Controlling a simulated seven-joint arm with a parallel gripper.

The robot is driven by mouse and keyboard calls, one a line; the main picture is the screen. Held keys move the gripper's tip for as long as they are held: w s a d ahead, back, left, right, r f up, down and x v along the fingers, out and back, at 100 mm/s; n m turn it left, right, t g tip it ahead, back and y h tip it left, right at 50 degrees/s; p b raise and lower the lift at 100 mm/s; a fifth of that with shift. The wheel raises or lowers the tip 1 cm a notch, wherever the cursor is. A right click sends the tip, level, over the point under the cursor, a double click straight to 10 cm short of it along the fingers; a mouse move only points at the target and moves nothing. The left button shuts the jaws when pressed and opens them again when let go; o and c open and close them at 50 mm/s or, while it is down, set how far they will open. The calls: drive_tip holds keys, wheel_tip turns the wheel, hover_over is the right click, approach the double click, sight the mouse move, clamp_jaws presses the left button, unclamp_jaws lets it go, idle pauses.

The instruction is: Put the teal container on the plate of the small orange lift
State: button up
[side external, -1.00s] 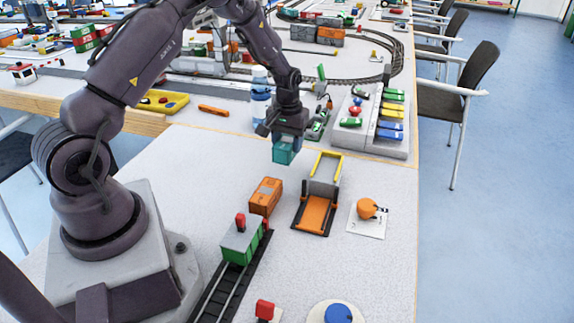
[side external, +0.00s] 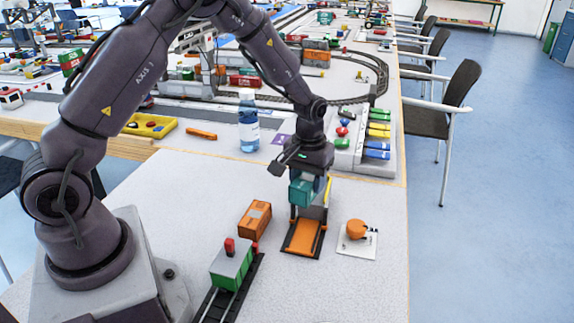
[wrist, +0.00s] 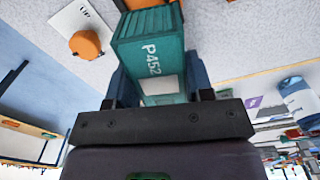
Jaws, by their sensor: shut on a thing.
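The teal container (side external: 300,192) is held in the air by my gripper (side external: 305,183), which is shut on it. In the wrist view the teal container (wrist: 150,50) shows its "P452" marking between the fingers of my gripper (wrist: 155,85). The small orange lift (side external: 302,238) stands on the table just below and in front of the container. Its flat orange plate is empty in its visible part. The yellow bar of the lift is partly hidden behind my gripper and the container. In the wrist view a bit of orange shows past the container's far end.
An orange container (side external: 255,219) lies left of the lift. A green wagon (side external: 231,268) stands on a track in front. An orange knob on a white card (side external: 357,237) is right of the lift.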

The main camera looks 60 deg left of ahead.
sight(307, 192)
drive_tip(key=s+d+n, duration=0.1)
drive_tip(key=d, duration=0.1)
drive_tip(key=s+d+f+n, duration=0.1)
drive_tip(key=s+d, duration=0.1)
drive_tip(key=shift+n, duration=0.3)
drive_tip(key=shift+w+f, duration=0.1)
drive_tip(key=shift+f, duration=2.55)
drive_tip(key=shift+f, duration=0.75)
drive_tip(key=o, duration=0.9)
drive_tip(key=shift+o, duration=0.2)
drive_tip(key=shift+r, duration=0.1)
